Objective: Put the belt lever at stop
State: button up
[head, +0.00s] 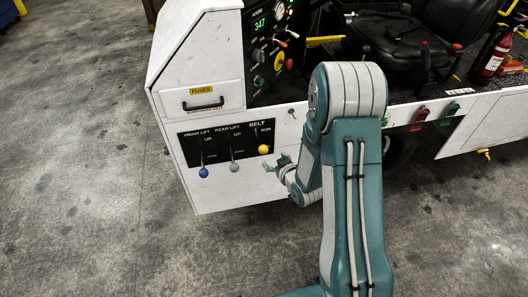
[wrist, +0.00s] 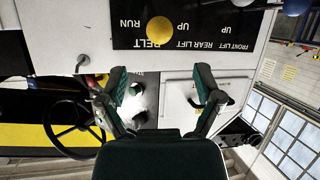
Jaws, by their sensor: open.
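The belt lever has a yellow ball knob (head: 263,149) at the right end of the black control panel (head: 219,150). The knob sits just below the word RUN, higher against its label than the two other knobs are against theirs. No stop marking can be read. My gripper (head: 280,165) is beside the yellow knob, to its lower right in the head view. In the wrist view, which is upside down, my gripper (wrist: 161,88) has its two fingers spread with nothing between them. The yellow knob (wrist: 160,29) is beyond the fingertips, roughly centred between them, with no visible contact.
A blue knob (head: 203,172) and a pale knob (head: 234,168) hang on the front lift and rear lift levers to the left. Above is a white drawer with a black handle (head: 203,104). Open concrete floor (head: 80,190) lies to the left.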

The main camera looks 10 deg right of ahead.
aim_at(265, 152)
jog(key=x, duration=0.9)
jog(key=shift+w+f, duration=0.1)
jog(key=shift+w, duration=0.15)
grip_shut()
